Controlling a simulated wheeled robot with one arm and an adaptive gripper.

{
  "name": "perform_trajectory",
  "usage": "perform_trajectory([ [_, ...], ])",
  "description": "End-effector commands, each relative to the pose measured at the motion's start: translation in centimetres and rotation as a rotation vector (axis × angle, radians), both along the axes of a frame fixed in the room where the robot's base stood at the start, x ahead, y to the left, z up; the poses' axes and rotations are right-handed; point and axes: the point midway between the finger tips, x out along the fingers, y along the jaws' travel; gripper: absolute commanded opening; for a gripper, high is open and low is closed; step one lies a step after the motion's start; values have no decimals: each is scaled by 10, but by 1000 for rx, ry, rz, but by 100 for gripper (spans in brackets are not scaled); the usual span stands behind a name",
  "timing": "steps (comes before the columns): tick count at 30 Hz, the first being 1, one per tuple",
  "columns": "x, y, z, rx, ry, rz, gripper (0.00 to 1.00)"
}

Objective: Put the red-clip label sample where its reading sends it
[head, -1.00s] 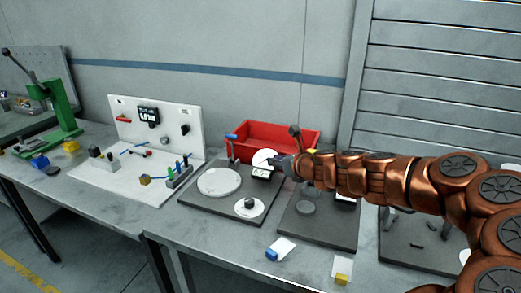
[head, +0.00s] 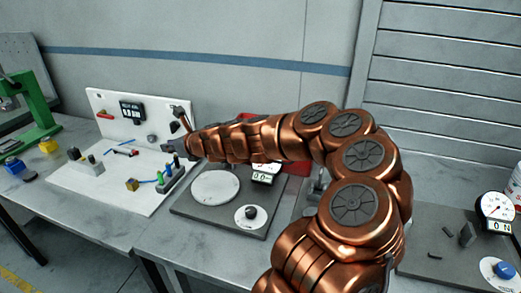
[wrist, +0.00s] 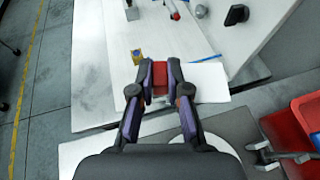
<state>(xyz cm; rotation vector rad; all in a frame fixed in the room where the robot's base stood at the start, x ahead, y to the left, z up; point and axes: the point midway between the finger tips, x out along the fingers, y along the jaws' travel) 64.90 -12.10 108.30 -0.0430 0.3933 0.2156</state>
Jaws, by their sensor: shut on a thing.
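My gripper (wrist: 159,84) is shut on the red clip (wrist: 159,76) in the wrist view. A pale sheet (wrist: 208,82), seemingly the label sample, shows just beyond and to the right of the fingers. In the head view my gripper (head: 172,142) is over the right part of the white board fixture (head: 105,195), beside the grey plate; the clip and sample cannot be made out there. The fixture's upright panel carries a dark display (head: 132,112); its text is too small to read surely. The grey plate (head: 195,212) carries a round white pan (head: 215,186) and a small display (head: 264,174).
The red bin (head: 298,168) is largely hidden behind my arm; it also shows in the wrist view (wrist: 297,130). A yellow block (head: 132,185) lies on the fixture. A green press (head: 35,100) stands far left. A dial gauge (head: 496,206) stands at right.

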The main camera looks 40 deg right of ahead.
Motion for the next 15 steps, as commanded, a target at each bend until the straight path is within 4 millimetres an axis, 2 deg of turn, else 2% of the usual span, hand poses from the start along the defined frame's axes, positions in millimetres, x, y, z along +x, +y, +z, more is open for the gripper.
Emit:
perform_trajectory([
  [1, 1, -21, 8, -1, 1, -32, 0],
  [9, -3, -127, 34, -2, -3, -186, 0],
  [12, -4, -162, 18, 1, 4, -210, 0],
  [15, -5, -193, 13, -3, 3, -223, 0],
])
